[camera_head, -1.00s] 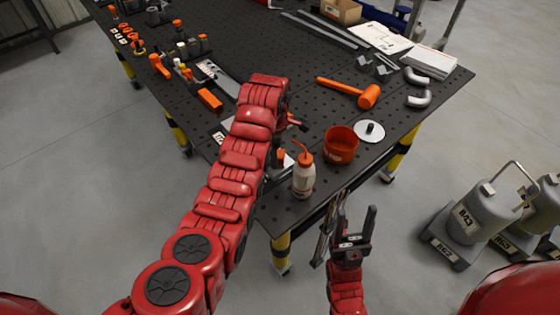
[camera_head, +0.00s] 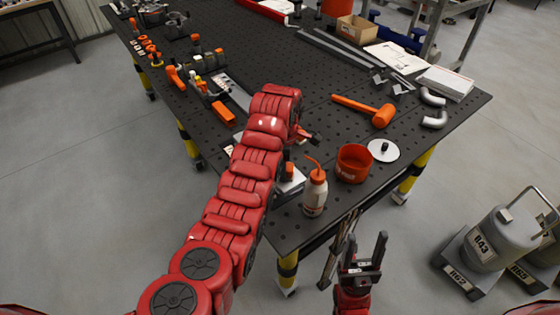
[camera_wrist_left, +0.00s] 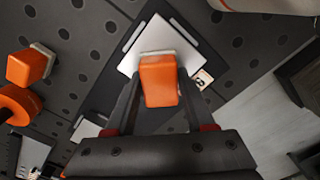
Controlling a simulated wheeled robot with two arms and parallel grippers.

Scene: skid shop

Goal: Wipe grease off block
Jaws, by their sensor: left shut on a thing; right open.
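A flat silver metal block (camera_head: 294,184) lies on the black perforated table (camera_head: 300,225), partly hidden behind my left arm. My left gripper (camera_wrist_left: 158,90) is shut on an orange-handled piece (camera_wrist_left: 159,82), which is over the silver block (camera_wrist_left: 184,40) in the left wrist view. The underside of the orange piece is hidden, so I cannot tell whether it touches the block. No grease can be made out. My right gripper (camera_head: 364,250) is open and empty, in front of the table's near edge.
An orange container (camera_head: 353,164), a grey disc (camera_head: 384,151) and an orange mallet (camera_head: 367,110) are further right. Orange clamps (camera_head: 223,113) lie left of my arm.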

